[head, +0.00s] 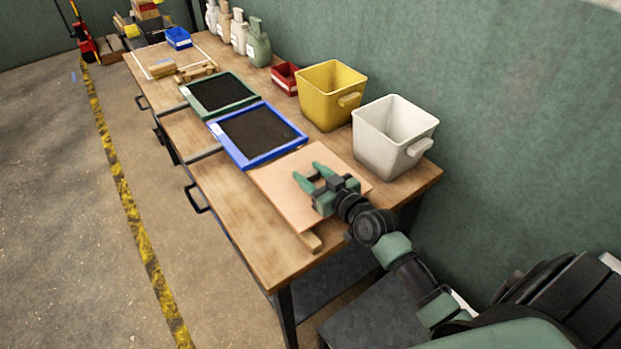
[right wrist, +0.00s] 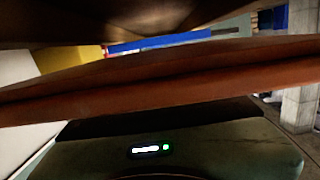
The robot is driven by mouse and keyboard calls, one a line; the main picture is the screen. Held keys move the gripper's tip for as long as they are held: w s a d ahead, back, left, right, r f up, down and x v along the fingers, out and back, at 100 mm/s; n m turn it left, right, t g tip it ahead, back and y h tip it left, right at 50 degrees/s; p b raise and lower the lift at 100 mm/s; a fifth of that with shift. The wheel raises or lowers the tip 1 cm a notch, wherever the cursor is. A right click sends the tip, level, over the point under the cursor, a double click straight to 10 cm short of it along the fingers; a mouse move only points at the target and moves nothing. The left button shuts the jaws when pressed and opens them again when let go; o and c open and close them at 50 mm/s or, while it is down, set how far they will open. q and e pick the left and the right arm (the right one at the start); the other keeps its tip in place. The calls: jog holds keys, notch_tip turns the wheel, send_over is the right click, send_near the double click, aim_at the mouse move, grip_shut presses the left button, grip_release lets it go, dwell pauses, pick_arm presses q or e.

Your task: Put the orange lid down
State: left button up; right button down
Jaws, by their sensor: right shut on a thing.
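The orange lid (head: 278,187) is a flat, pale orange square board at the near end of the workbench, just in front of the blue-framed tray. My right gripper (head: 309,174) is over its right part, shut on the lid, with its green fingers pointing left. The grasped part is hidden. In the right wrist view, the lid (right wrist: 160,88) is a reddish-brown band across the middle. A wooden strip (head: 311,242) sticks out at its near edge. I cannot tell whether the lid rests on anything or hangs slightly above it. My left gripper is out of view.
The blue-framed tray (head: 222,140) and green-framed tray (head: 194,103) hold dark grain. A white bin (head: 381,149) and yellow bin (head: 322,98) stand along the wall side. A red box (head: 284,78) and several bottles are farther back. The bench's near left corner (head: 262,250) is bare.

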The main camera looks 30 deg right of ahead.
notch_tip(320, 180, up, 18)
jog(key=p, duration=0.1)
jog(key=s+a+f+h, duration=0.1)
jog(key=s+a+f, duration=0.1)
jog(key=s+a, duration=0.3)
jog(key=s+a+f+m+h, duration=0.1)
jog(key=s+a+f, duration=0.1)
jog(key=s+a, duration=0.3)
jog(key=s, duration=0.3)
jog(key=shift+f+m, duration=0.25)
jog(key=shift+m, duration=0.05)
notch_tip(320, 180, up, 4)
jog(key=m+h+b, duration=0.3)
jog(key=h+b, duration=0.1)
jog(key=b, duration=0.2)
send_over(316, 181)
jog(key=s, duration=0.2)
jog(key=f, duration=0.6)
jog(key=f+b, duration=0.1)
jog(key=f, duration=0.6)
jog(key=f+b, duration=0.1)
jog(key=f, duration=0.5)
jog(key=shift+s+a+f, duration=0.1)
jog(key=shift+a+f, duration=0.1)
jog(key=shift+a, duration=0.15)
